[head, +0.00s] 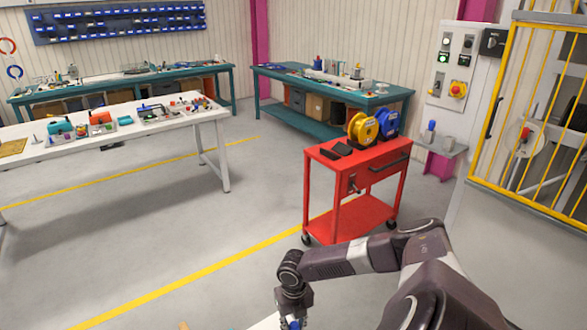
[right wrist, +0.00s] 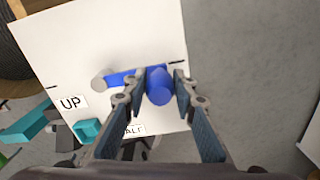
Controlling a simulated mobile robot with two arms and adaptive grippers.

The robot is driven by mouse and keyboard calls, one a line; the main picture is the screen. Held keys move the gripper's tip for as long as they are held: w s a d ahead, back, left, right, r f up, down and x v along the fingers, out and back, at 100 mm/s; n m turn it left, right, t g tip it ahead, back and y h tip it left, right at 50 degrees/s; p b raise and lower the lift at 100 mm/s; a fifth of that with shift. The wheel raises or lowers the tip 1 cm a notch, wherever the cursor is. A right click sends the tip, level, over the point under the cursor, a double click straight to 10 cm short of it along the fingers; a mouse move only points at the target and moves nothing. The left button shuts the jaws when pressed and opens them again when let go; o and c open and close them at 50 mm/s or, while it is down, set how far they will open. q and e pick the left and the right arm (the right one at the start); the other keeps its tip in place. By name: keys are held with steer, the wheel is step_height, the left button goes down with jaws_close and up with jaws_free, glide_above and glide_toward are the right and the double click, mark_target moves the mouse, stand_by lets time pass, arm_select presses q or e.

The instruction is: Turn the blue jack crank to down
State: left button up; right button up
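The blue jack crank (right wrist: 122,78) is on a white panel (right wrist: 125,30) in the right wrist view. Its arm runs from a grey round hub (right wrist: 99,80) to a blue handle (right wrist: 159,88) on the right. My right gripper (right wrist: 158,92) is open, with one finger on each side of the handle; I cannot tell whether either finger touches it. An UP label (right wrist: 70,102) is at lower left; another label (right wrist: 135,130) is partly hidden by a finger. In the head view my right gripper (head: 291,304) is low at the bottom edge, by a white edge. My left gripper is out of view.
A red cart (head: 350,180) with yellow and blue reels (head: 362,128) stands beyond my right arm. A white table (head: 100,128) with small tools is at left. Teal benches (head: 332,92) line the wall. A yellow-framed cage (head: 535,130) is at right. The middle floor is clear.

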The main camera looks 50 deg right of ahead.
steer(key=o, duration=0.3)
steer(key=shift+o, duration=0.2)
step_height(320, 180, up, 12)
steer(key=shift+f, duration=0.1)
steer(key=shift+s, duration=0.1)
stand_by(0.7)
